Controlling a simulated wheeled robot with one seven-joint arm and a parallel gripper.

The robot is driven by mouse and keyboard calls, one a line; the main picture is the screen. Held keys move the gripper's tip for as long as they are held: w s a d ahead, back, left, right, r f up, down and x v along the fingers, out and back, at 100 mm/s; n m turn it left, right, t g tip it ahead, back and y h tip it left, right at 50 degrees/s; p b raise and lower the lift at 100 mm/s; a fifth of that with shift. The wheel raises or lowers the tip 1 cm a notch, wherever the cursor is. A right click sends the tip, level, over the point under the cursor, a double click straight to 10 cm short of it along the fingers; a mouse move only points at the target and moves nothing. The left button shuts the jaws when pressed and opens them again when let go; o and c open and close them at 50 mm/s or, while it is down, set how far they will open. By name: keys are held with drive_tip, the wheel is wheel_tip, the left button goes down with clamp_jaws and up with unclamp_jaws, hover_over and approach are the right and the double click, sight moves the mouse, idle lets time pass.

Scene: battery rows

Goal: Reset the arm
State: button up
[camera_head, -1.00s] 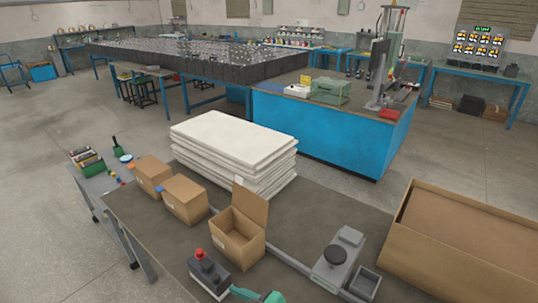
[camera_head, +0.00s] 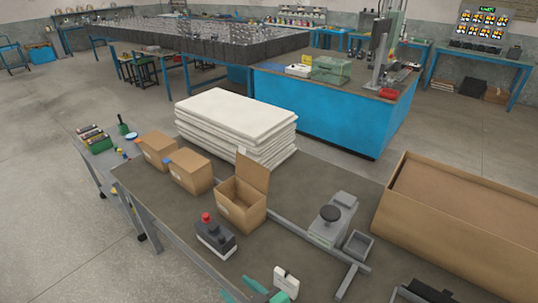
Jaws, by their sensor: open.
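The teal-green pieces of my gripper (camera_head: 247,290) show at the bottom edge, left of centre. They are spread apart, and the rest is cut off by the frame. I see nothing held between them. A small white block (camera_head: 287,281) shows just to the right; I cannot tell whether it touches the gripper. The grey worktable (camera_head: 178,220) lies beyond and around the gripper.
On the table are a black device with a red knob (camera_head: 215,238), an open carton (camera_head: 240,203), two closed cartons (camera_head: 190,172), a grey scale-like device (camera_head: 334,218) and a small tray (camera_head: 358,245). A large cardboard box (camera_head: 465,215) stands right. White stacked sheets (camera_head: 237,128) lie behind.

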drive_tip(key=s+d+f+m+t+h, duration=0.3)
drive_tip(key=s+d+f+m+h, duration=0.35)
drive_tip(key=s+f, duration=0.4)
drive_tip(key=s+d+r+t+h, duration=0.1)
drive_tip(key=s+r, duration=0.2)
drive_tip(key=s, duration=0.5)
drive_tip(key=s+r+t, duration=0.1)
drive_tip(key=s+r, duration=0.3)
drive_tip(key=s, duration=0.5)
drive_tip(key=shift+d+r+t+h, duration=0.15)
drive_tip(key=shift+d+t+h, duration=0.2)
drive_tip(key=shift+t, duration=0.05)
drive_tip(key=shift+m, duration=0.25)
